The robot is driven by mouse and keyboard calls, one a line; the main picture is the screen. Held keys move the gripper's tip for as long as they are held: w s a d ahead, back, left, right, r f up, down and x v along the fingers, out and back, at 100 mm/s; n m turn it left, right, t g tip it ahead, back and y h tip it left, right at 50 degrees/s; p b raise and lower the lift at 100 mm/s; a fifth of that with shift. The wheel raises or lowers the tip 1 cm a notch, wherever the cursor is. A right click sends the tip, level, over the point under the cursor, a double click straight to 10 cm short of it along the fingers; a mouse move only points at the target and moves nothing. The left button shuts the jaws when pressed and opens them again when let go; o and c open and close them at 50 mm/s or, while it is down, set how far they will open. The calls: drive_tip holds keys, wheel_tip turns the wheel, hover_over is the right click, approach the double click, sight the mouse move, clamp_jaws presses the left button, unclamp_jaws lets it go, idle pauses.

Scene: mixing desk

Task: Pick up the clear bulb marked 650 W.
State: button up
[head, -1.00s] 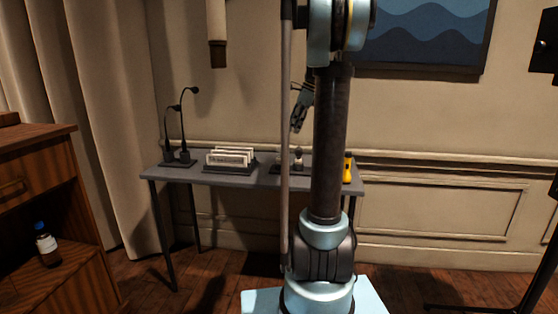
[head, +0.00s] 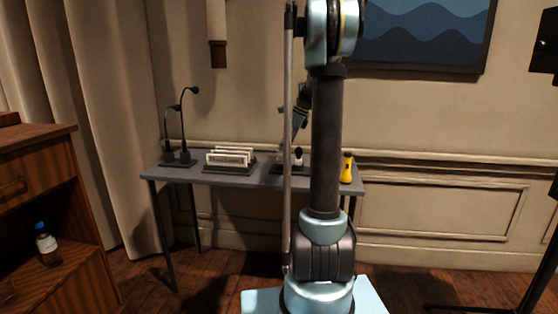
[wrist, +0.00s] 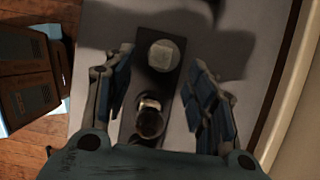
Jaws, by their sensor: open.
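In the wrist view, a dark narrow holder (wrist: 128,122) on the grey table bears two bulbs. One has a pale, frosted-looking round top (wrist: 164,54) and stands at the far end. The other is a clear, shiny bulb (wrist: 150,120) with a dark middle, nearer my palm. No 650 W mark is readable on either. My gripper (wrist: 158,65) is open above the holder, one finger on each side, with nothing between the fingers in its grasp. In the head view, my gripper (head: 297,128) is partly behind my arm, above the holder; the white bulb (head: 298,158) shows there.
On the table (head: 230,180) stand two gooseneck microphones (head: 183,125), a rack of white cards (head: 229,158) and a yellow flashlight (head: 346,169). The wall lies close behind the table. A wooden cabinet (head: 40,185) with a bottle (head: 45,243) stands at the left.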

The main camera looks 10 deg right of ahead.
sight(281, 156)
drive_tip(key=shift+x, duration=3.15)
drive_tip(key=shift+w+d, duration=0.1)
drive_tip(key=c, duration=1.1)
